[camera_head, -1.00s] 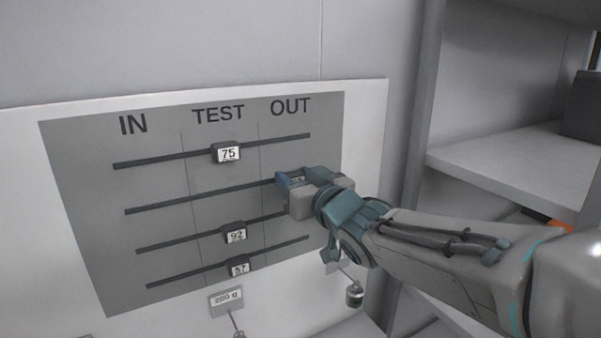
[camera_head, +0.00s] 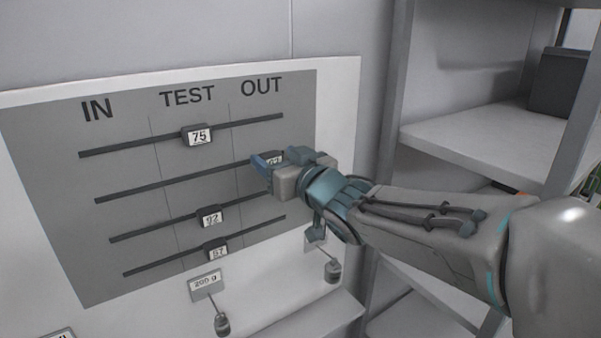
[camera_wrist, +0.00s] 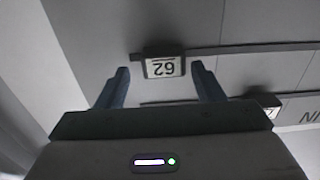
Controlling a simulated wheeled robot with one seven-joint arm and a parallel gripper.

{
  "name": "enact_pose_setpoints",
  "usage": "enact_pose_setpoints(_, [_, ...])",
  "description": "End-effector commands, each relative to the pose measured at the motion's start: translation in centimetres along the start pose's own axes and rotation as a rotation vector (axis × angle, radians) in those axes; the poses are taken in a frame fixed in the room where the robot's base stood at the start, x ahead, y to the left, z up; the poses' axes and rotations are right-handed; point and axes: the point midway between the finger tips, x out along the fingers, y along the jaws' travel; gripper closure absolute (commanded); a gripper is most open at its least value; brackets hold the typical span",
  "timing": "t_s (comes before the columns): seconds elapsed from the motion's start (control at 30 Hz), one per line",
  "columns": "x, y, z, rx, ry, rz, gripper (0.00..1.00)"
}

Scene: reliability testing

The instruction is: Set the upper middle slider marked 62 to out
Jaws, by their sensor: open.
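The slider marked 62 (camera_head: 273,157) sits in the OUT column of the second rail from the top, near that rail's right end. In the wrist view the slider (camera_wrist: 163,67) appears upside down, with only a short stub of rail on its left side. My gripper (camera_head: 281,161) is at this slider, partly covering it in the head view. In the wrist view my gripper (camera_wrist: 160,72) is open, with one blue finger on each side of the slider and visible gaps between. Whether the fingertips reach the slider's depth I cannot tell.
Slider 75 (camera_head: 198,135) is above in the TEST column; sliders 92 (camera_head: 209,217) and 57 (camera_head: 215,251) are below, also under TEST. A shelf (camera_head: 470,140) stands at right.

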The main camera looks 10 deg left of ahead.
Motion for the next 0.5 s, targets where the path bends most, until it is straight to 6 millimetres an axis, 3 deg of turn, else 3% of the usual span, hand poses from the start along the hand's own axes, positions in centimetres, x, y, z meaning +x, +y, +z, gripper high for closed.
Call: enact_pose_setpoints(0.5, [-8.4,0.0,-0.1,-0.001,0.004,0.000,0.38])
